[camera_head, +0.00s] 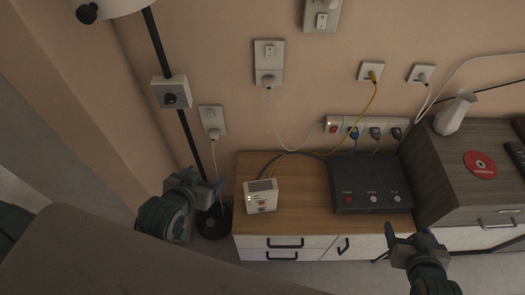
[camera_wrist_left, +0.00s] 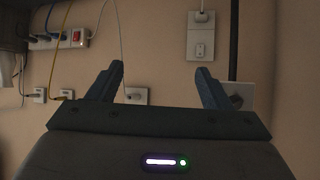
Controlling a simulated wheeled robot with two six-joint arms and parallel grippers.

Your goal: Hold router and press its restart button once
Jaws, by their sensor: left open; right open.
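A small white box (camera_head: 261,196) with a vented top and a reddish spot on its front stands on the wooden cabinet top, with cables behind it; it looks like the router. A flat black box (camera_head: 370,185) with a red button and two pale buttons lies to its right; its labels are too small to read. My left gripper (camera_head: 208,182) is open and empty, left of the white box and apart from it. Its spread fingers also show in the left wrist view (camera_wrist_left: 160,85), with nothing between them. My right gripper (camera_head: 411,236) is open and empty, in front of the black box's right side.
The wooden cabinet (camera_head: 300,222) has bare top between the two boxes. A power strip (camera_head: 365,128) with plugs is on the wall behind. A grey cabinet (camera_head: 445,185) at right bears a white jug (camera_head: 455,113) and a red disc (camera_head: 480,165). A black lamp pole (camera_head: 187,130) rises behind my left gripper.

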